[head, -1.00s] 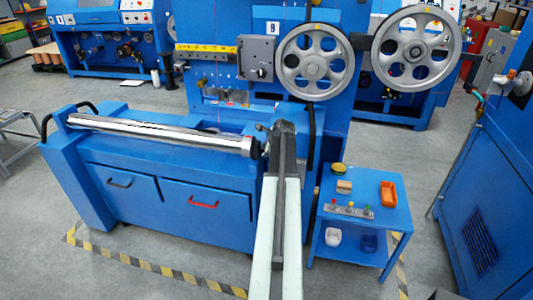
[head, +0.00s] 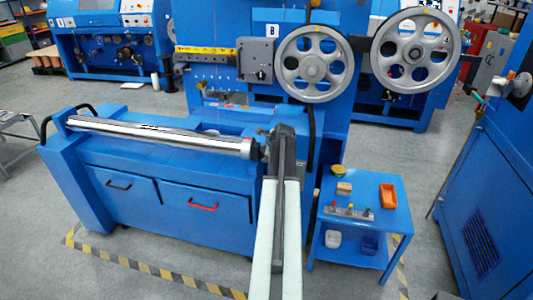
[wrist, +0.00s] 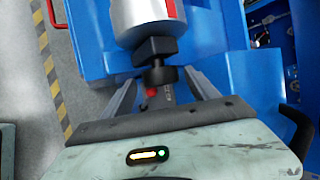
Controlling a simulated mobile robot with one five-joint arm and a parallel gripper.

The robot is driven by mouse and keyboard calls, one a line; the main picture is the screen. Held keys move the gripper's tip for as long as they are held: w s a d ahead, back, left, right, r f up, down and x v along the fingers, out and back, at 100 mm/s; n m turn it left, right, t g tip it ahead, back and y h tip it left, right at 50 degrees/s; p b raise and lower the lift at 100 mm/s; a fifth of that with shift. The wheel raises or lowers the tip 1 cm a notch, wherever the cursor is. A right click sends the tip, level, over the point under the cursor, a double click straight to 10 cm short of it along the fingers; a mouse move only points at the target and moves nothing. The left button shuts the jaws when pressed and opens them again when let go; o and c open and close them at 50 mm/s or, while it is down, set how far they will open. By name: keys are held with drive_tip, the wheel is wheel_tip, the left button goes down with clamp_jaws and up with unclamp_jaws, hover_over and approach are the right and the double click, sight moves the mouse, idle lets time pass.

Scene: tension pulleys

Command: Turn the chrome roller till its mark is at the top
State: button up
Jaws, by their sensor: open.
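The chrome roller (head: 160,134) lies along the top of the blue machine bench in the head view, its right end near my gripper (head: 268,143). In the wrist view the roller's end (wrist: 138,14) is at the top, with a red stripe (wrist: 172,9) on its right side. A dark block and collar on the roller's shaft (wrist: 157,52) stick out toward me. My gripper (wrist: 162,82) is open, one finger on each side of the shaft end. I cannot tell whether the fingers touch it. The roller's far side is hidden.
The blue bench (head: 180,185) has a black and a red drawer handle. A small blue side table (head: 385,222) with small items stands at the right. Spoked wheels (head: 313,63) rise behind. Striped floor tape (head: 150,268) runs in front.

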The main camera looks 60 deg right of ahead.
drive_tip(key=p+v, duration=0.5)
drive_tip(key=v, duration=0.3)
drive_tip(key=shift+p, duration=0.35)
drive_tip(key=shift+w, duration=0.1)
